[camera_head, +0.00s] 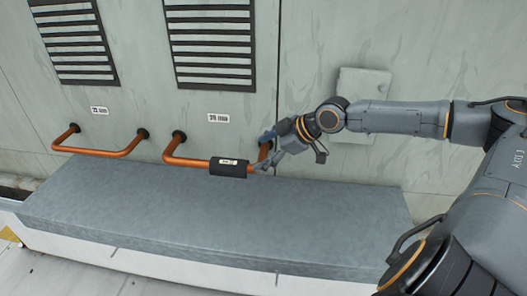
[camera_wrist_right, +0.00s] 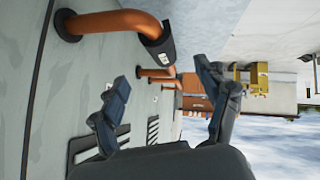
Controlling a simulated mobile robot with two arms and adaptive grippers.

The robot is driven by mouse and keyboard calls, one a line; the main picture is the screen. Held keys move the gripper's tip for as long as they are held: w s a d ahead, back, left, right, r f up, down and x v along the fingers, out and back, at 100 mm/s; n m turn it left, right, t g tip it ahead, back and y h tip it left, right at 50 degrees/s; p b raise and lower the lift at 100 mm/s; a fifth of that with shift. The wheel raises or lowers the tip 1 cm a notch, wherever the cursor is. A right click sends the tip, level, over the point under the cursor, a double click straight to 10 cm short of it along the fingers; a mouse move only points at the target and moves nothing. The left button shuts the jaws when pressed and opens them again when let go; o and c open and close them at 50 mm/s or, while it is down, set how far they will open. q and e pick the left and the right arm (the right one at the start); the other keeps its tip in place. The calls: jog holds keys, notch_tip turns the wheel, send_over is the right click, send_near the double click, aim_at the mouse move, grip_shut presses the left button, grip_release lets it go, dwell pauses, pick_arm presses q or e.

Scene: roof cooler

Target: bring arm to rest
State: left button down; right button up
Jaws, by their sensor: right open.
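My right arm reaches in from the right in the head view. Its gripper (camera_head: 264,152) is open beside the right end of the second orange handle (camera_head: 188,160). That handle has a black sleeve (camera_head: 229,168) with a small label. In the right wrist view the spread fingers of the gripper (camera_wrist_right: 163,78) show with nothing held between them. The orange handle (camera_wrist_right: 110,22) and its sleeve (camera_wrist_right: 157,46) lie ahead at the top of that view. In the head view the gripper overlaps the handle's right end, and I cannot tell whether they touch. My left gripper is not in view.
A grey ledge (camera_head: 300,215) runs below the handles. Another orange handle (camera_head: 98,152) sticks out of the wall at left. Dark louvred vents (camera_head: 212,45) sit above. A flat pale box (camera_head: 362,88) is on the wall behind my right arm.

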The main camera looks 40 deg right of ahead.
dwell(0.4)
jog(key=s+a+f+m+g+h, duration=0.1)
jog(key=s+a+f+m+g, duration=0.25)
jog(key=s+a+f, duration=1.75)
jog(key=s+f+m+g+h, duration=0.2)
jog(key=s+m+h, duration=0.1)
jog(key=s+m, duration=0.1)
notch_tip(320, 180, down, 29)
jog(key=s+d, duration=0.1)
jog(key=s, duration=0.2)
jog(key=s+d+f+g+b, duration=0.1)
jog(key=s+d+f+g, duration=0.1)
jog(key=s+f, duration=1.2)
jog(key=shift+s+d+f, duration=0.3)
jog(key=shift+s+d, duration=0.1)
jog(key=shift+s, duration=0.2)
